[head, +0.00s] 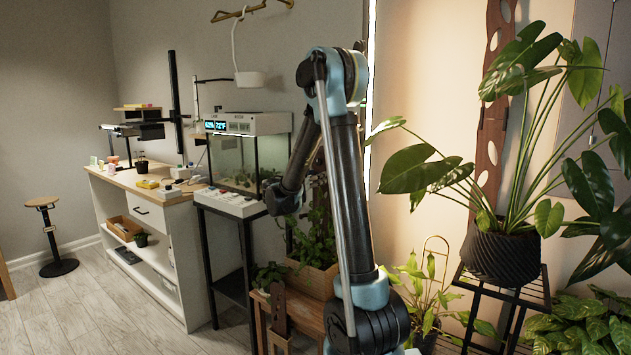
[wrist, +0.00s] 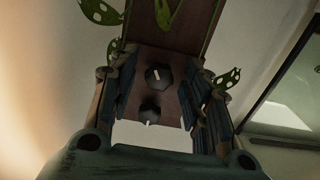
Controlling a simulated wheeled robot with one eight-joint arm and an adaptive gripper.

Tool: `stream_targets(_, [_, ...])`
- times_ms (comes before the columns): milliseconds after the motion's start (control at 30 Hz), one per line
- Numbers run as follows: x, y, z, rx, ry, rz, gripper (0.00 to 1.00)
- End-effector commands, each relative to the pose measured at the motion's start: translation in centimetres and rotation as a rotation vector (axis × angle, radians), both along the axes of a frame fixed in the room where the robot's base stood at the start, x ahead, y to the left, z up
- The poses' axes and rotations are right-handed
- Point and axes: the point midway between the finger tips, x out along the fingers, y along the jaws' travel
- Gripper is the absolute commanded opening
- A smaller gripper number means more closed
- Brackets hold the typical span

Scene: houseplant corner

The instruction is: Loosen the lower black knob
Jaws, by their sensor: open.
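In the wrist view two black knobs, each with a white mark, sit one above the other on a dark reddish-brown board. The upper knob (wrist: 158,77) shows its mark near its middle. The lower knob (wrist: 150,114) is closer to the gripper body and shows its mark at its bottom edge. My gripper (wrist: 160,68) is open. Its fingers stand left and right of the board and both knobs, with a gap visible around each knob. No finger appears to touch either knob. In the head view I cannot make out the knobs or the fingers.
Spotted green leaves (wrist: 102,12) hang near the left finger, and another leaf (wrist: 228,79) is near the right one. The head view shows a glass tank (head: 240,160), a white cabinet (head: 150,215) and a large potted plant (head: 500,250). Open floor lies at left.

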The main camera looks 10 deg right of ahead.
Motion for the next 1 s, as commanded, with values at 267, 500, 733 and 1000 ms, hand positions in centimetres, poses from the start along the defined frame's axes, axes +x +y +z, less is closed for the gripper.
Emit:
stream_targets(267, [0.33, -0.31, 0.0, 0.0, 0.0, 0.0, 0.44])
stream_targets(500, [0.31, -0.3, 0.01, 0.0, 0.0, 0.0, 0.13])
stream_targets(733, [0.31, -0.28, 0.01, -0.001, 0.001, 0.0, 0.0])
stream_targets(1000, [0.32, -0.28, 0.02, -0.045, 0.045, 0.001, 0.0])
